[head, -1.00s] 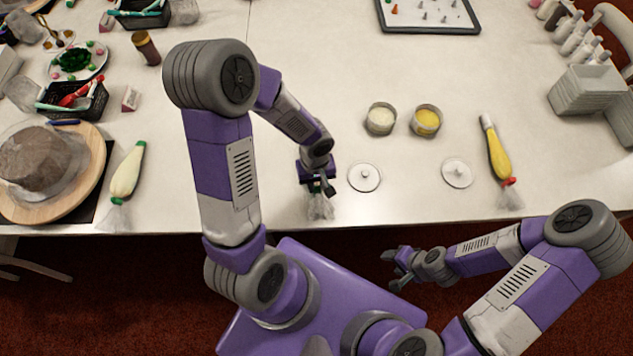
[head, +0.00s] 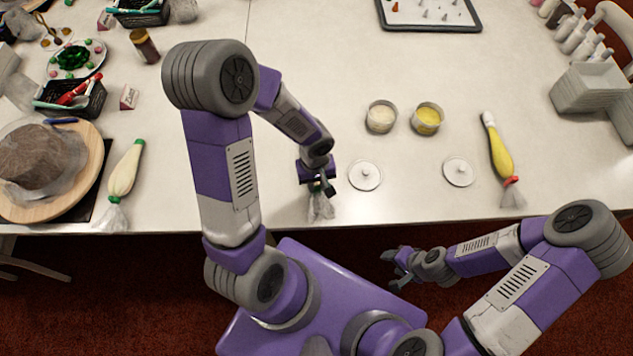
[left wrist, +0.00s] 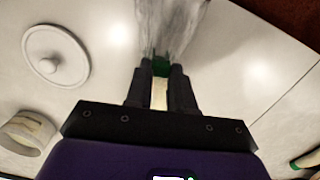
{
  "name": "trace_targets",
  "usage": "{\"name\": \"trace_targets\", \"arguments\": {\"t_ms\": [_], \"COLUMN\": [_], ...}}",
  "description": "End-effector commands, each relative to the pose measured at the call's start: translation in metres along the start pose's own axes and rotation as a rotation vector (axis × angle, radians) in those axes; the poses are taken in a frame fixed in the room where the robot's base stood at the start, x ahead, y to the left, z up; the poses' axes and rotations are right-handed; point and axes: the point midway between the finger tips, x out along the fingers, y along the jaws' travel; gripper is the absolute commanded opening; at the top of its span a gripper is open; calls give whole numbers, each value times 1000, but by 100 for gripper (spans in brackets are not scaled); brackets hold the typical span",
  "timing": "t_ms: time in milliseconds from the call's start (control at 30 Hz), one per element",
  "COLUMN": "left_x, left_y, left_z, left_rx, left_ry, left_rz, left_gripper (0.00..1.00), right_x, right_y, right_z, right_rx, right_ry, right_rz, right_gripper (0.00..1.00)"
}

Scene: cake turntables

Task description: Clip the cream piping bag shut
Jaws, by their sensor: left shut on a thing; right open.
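My left gripper (head: 322,188) is shut on a green clip (left wrist: 161,66) near the front edge of the table. The clip sits at the neck of a piping bag whose clear, crumpled tail (left wrist: 170,25) fans out beyond the fingertips; the tail also shows in the head view (head: 320,208). A narrow cream-coloured strip shows between the fingers, but the rest of this bag is hidden by my gripper and arm. I cannot tell whether the clip is fully closed. My right gripper (head: 399,268) is open and empty, in front of the table.
Another cream bag (head: 124,173) with a green clip lies at left, and a yellow bag (head: 500,155) with a red clip at right. Two round lids (head: 365,175) (head: 459,171) and two small tubs (head: 381,117) (head: 428,118) stand between. A cake board (head: 88,185) is far left.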

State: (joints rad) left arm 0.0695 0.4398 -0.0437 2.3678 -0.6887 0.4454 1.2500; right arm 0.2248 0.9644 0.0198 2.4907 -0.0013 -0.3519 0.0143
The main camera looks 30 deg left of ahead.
Motion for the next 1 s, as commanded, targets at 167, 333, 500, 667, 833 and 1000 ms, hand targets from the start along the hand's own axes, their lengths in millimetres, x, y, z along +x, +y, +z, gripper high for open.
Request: {"name": "trace_targets", "arguments": {"t_ms": [167,333,500,667,833,1000], "left_x": [0,0,0,0,-7,-22], "left_y": [0,0,0,0,0,0], "left_z": [0,0,0,0,0,1], "left_rx": [0,0,0,0,-1,-2], "left_ry": [0,0,0,0,1,1], "left_rz": [0,0,0,0,0,1], "left_gripper": [3,43,53,53,53,53], "right_x": [0,0,0,0,-6,-16], "right_y": [0,0,0,0,-2,-6], "right_z": [0,0,0,0,0,1], "right_rx": [0,0,0,0,0,0], "right_ry": [0,0,0,0,0,0], "right_rz": [0,0,0,0,0,0], "right_gripper": [53,53,53,53,53,53]}}
